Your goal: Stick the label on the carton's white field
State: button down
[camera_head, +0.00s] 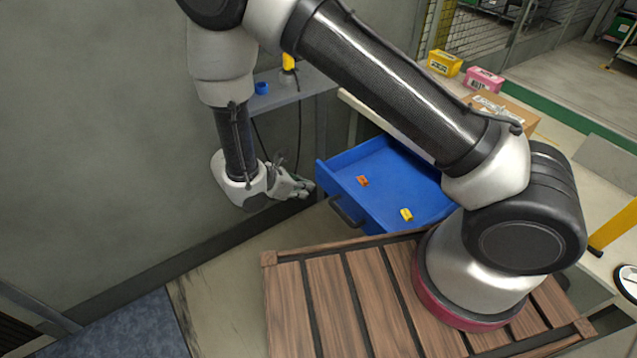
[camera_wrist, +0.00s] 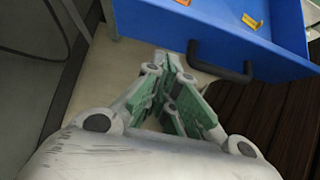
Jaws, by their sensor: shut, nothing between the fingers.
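A brown cardboard carton (camera_head: 522,115) lies at the back right in the head view, partly hidden behind my arm. A pale patch with dark marks shows on its top; I cannot tell whether this is the white field. I cannot make out a separate label. My gripper (camera_head: 302,188) is shut and empty, left of an open blue drawer (camera_head: 345,164) and apart from the carton. In the wrist view my gripper's fingers (camera_wrist: 172,66) are together, just left of the drawer's dark handle (camera_wrist: 222,68).
An orange piece (camera_head: 362,181) and a yellow piece (camera_head: 406,215) lie in the drawer. Yellow (camera_head: 444,63) and pink (camera_head: 484,79) boxes stand near the carton. A grey wall (camera_head: 100,120) is at left. A blue ring (camera_head: 261,88) sits on a shelf behind my gripper.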

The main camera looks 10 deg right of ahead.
jog(key=d, duration=0.1)
jog(key=w+d+f, duration=0.1)
jog(key=d, duration=0.1)
jog(key=w+d, duration=0.1)
jog(key=d, duration=0.1)
jog(key=shift+w+f, duration=0.15)
jog(key=shift+f, duration=0.05)
jog(key=shift+d, duration=0.1)
